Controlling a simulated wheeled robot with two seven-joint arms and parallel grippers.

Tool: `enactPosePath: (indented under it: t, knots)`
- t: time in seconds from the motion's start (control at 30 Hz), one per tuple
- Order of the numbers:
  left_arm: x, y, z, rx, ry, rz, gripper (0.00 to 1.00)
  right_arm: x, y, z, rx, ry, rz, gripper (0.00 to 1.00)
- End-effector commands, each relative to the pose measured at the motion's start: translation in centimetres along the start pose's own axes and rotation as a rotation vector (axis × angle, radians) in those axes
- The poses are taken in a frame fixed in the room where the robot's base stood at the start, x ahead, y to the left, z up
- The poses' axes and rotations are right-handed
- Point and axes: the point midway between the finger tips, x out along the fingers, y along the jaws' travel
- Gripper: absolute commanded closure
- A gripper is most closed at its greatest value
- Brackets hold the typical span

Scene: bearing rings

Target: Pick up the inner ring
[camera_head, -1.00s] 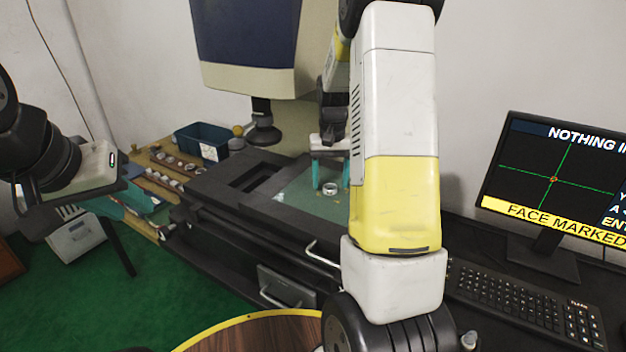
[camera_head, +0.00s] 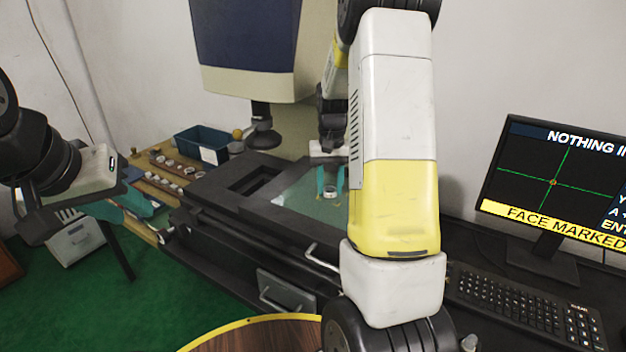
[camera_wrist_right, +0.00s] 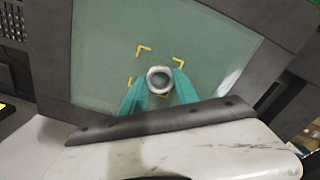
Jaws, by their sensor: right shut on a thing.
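The inner ring (camera_head: 331,191) is a small silver metal ring over the glass stage of the measuring machine. In the right wrist view the ring (camera_wrist_right: 160,79) sits between the teal fingertips, near yellow corner marks on the glass. My right gripper (camera_head: 330,186) points down and is shut on the ring; in its wrist view the gripper (camera_wrist_right: 160,86) has a finger against each side. The ring appears slightly above the glass. My left gripper (camera_head: 135,208) is at the left, away from the stage, with teal fingers; its fingertip gap is not clear.
The glass stage (camera_head: 290,196) lies in a black frame under the machine's lens (camera_head: 262,132). A wooden rack (camera_head: 150,182) with several rings and a blue bin (camera_head: 200,142) stand left. A monitor (camera_head: 560,185) and keyboard (camera_head: 530,305) are at the right.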

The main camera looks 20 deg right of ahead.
Motion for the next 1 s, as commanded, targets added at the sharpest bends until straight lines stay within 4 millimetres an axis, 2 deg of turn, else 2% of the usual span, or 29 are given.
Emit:
enactPosePath:
  t: [0.17,0.3,0.33,0.8,1.0]
  knots:
    - [0.0,0.0,0.0,0.000,0.000,0.000,0.68,-1.4,0.0,-0.1,0.000,0.004,-0.001,1.00]
    - [0.0,0.0,0.0,0.000,0.000,0.000,0.68,-3.5,-0.1,-0.1,-0.001,0.006,-0.001,1.00]
    - [0.0,0.0,0.0,0.000,0.000,0.000,0.68,-3.7,0.1,0.3,0.000,0.004,-0.001,1.00]
    - [0.0,0.0,0.0,0.000,0.000,0.000,0.68,-4.5,2.8,11.1,0.000,0.001,-0.001,1.00]
    - [0.0,0.0,0.0,0.000,0.000,0.000,0.68,-4.7,3.6,14.0,0.000,0.002,-0.001,1.00]
